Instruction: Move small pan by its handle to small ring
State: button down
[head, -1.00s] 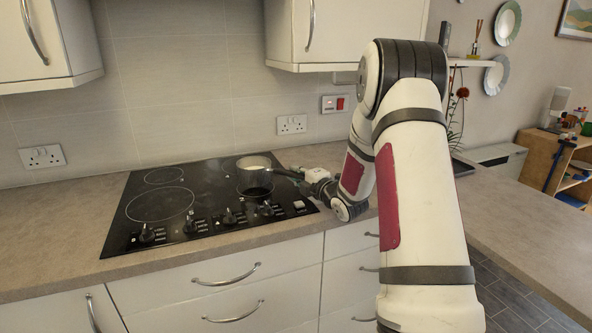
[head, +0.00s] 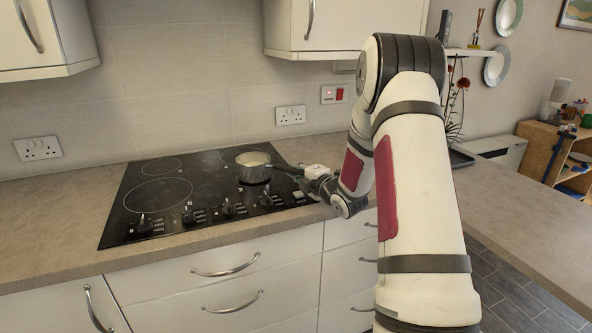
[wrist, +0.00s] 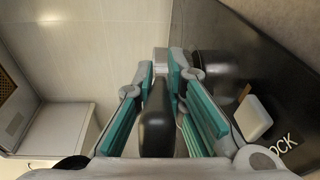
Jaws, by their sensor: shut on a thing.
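The small pan (head: 253,168) is a grey metal pan with a pale inside, upright at the right part of the black hob. Whether its base touches the glass I cannot tell. Its dark handle (head: 285,170) points right, towards my gripper (head: 302,174). In the wrist view the black handle (wrist: 157,120) lies between the teal-padded fingers of my gripper (wrist: 160,72), which is shut on it. A small ring (head: 162,167) shows at the hob's back left, behind a large ring (head: 158,195).
The black hob (head: 205,185) has several knobs (head: 228,207) along its front edge. The tiled wall stands behind it, with wall cabinets (head: 335,25) above. The worktop (head: 60,220) is clear on the left. The glass left of the pan is free.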

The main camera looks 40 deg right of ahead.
jog(key=shift+f+b, duration=0.3)
jog(key=c, duration=1.6)
grip_release()
jog(key=shift+o, duration=0.2)
jog(key=shift+f, duration=0.15)
jog(key=s, duration=0.8)
jog(key=s+r, duration=0.1)
jog(key=s, duration=0.3)
jog(key=shift+a+r, duration=0.1)
jog(key=shift+a, duration=0.3)
jog(key=shift+r, duration=0.1)
